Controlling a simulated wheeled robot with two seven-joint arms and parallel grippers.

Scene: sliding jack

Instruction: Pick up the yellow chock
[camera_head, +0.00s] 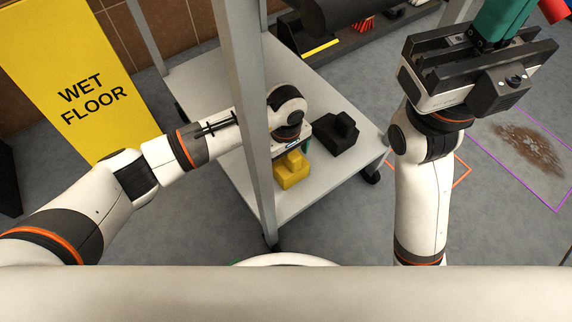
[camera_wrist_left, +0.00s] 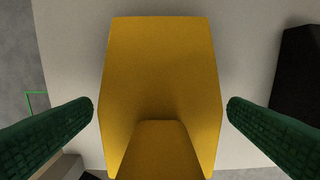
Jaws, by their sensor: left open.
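In the left wrist view the yellow chock (camera_wrist_left: 160,65) fills the middle. The green fingers of my left gripper (camera_wrist_left: 160,108) are open, one on each side of it, with a gap on both sides. My right gripper (camera_head: 497,30) is raised at the upper right; its green fingertips are cut off by the frame edge.
A black chock (camera_head: 337,133) sits on the shelf to the right of the yellow one. A grey cart post (camera_head: 250,110) stands in front of my left arm. A yellow wet floor sign (camera_head: 85,85) is at the left. A brown stain (camera_head: 528,147) lies on the floor at right.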

